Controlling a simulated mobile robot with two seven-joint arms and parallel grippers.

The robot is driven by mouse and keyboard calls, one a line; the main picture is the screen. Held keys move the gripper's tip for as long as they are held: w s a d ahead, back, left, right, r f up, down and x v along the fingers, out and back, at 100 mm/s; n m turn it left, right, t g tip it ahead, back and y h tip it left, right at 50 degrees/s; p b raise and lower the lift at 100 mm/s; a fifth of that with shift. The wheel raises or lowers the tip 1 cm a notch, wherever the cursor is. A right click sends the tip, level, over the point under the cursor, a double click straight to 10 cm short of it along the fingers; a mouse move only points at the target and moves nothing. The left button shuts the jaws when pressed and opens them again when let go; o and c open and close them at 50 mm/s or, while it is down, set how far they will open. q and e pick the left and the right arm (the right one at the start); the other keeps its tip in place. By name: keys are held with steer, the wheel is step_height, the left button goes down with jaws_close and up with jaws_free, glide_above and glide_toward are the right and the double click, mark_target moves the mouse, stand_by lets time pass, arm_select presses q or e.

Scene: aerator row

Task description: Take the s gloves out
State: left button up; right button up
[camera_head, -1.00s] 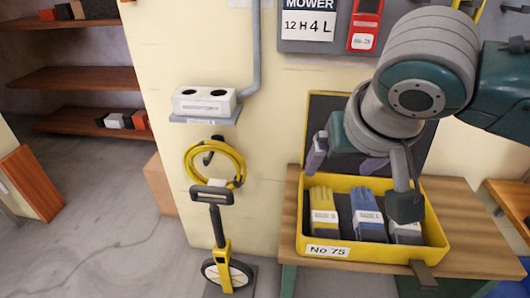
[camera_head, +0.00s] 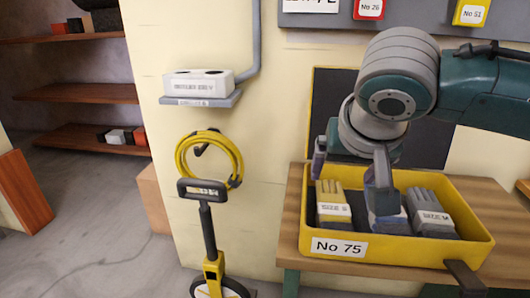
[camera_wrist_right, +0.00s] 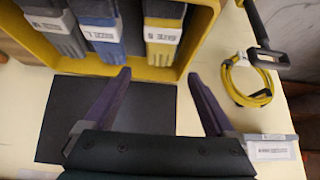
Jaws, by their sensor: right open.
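The yellow gloves labelled SIZE S (camera_head: 328,192) stand at the left in an open yellow case (camera_head: 450,251) marked No 75. Blue gloves (camera_head: 399,222) are in the middle, partly hidden by my gripper, and grey gloves labelled SIZE M (camera_head: 433,222) are at the right. My right gripper (camera_head: 349,188) is open and empty, with its fingers over the case near the yellow and blue gloves. In the right wrist view, the yellow gloves (camera_wrist_right: 163,42) lie ahead of the gap between the open fingers (camera_wrist_right: 159,76), apart from them. My left gripper is not in view.
The case stands on a wooden bench (camera_head: 292,212), its dark lid (camera_head: 333,100) raised behind. Left of it are a coiled yellow hose (camera_head: 181,160) on the wall, a measuring wheel (camera_head: 212,262) and a small shelf with a white box (camera_head: 197,83). A dark handle juts from the case's front.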

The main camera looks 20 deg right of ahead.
mark_target(335, 217)
step_height(335, 217, down, 5)
steer(key=b, duration=0.5)
steer(key=shift+f, duration=0.1)
steer(key=shift+f+b, duration=0.8)
steer(key=shift+f, duration=1.25)
steer(key=shift+c, duration=0.2)
steer(key=c, duration=1.1)
steer(key=shift+r, duration=0.1)
steer(key=shift+c, duration=0.2)
steer(key=shift+r+p, duration=0.85)
steer(key=shift+p, duration=0.25)
step_height(335, 217, up, 9)
steer(key=p, duration=1.1)
